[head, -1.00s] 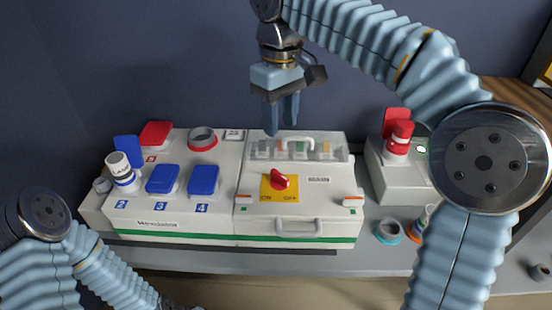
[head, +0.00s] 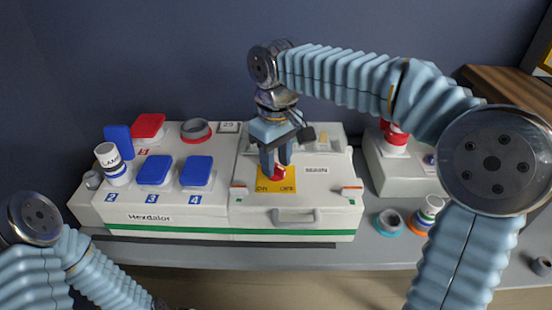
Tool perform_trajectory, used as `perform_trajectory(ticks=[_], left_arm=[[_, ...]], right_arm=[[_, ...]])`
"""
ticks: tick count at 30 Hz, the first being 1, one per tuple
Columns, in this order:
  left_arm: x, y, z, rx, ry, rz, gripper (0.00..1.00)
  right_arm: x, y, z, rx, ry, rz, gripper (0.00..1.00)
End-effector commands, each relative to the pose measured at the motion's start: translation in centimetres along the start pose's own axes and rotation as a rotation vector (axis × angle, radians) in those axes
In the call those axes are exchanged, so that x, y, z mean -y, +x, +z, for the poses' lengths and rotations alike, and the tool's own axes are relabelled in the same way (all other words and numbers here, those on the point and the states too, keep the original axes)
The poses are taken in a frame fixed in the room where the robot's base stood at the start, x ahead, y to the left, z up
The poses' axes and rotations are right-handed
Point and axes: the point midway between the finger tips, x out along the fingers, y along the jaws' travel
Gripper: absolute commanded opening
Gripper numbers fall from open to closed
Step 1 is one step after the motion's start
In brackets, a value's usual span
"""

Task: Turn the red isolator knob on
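The red isolator knob (head: 277,173) sits on a yellow plate (head: 290,181) on the white box's right-hand section. The plate reads ON at left and OFF at right. My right gripper (head: 276,164) points down over the knob, its two blue fingers apart, one on either side of the knob's top. A gap shows between the fingers, and I cannot tell whether they touch the knob. The fingers partly hide the knob, so its pointing direction is unclear. My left arm shows at the lower left, but its gripper is out of view.
The white socket box (head: 180,222) has blue lids (head: 155,170), a red lid (head: 149,126) and a white-and-blue plug (head: 112,163) on its left. A grey handle (head: 295,217) is at the front. A grey-and-teal ring (head: 389,222) and a striped plug (head: 427,213) lie at right.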

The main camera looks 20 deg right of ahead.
Motion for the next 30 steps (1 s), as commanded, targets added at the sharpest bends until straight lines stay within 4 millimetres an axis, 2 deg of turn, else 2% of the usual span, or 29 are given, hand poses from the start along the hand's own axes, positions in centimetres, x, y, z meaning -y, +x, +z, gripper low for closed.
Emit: perform_trajectory(ticks=[1, 9, 20, 30], left_arm=[[0.0, 0.0, 0.0, 0.0, 0.0, 0.0, 0.77], [0.0, 0.0, 0.0, 0.0, 0.0, 0.0, 0.77], [-0.1, -0.2, 0.0, 0.001, 0.001, 0.001, 0.77], [-0.9, -1.2, 0.2, 0.007, 0.006, 0.006, 0.77]], right_arm=[[0.0, 0.0, 0.0, 0.0, 0.0, 0.0, 0.39], [0.0, 0.0, 0.0, 0.0, 0.0, 0.0, 0.0], [0.0, -0.1, 0.0, 0.0, 0.026, 0.0, 0.0], [0.1, -0.3, 0.0, 0.0, 0.223, 0.0, 0.0]])
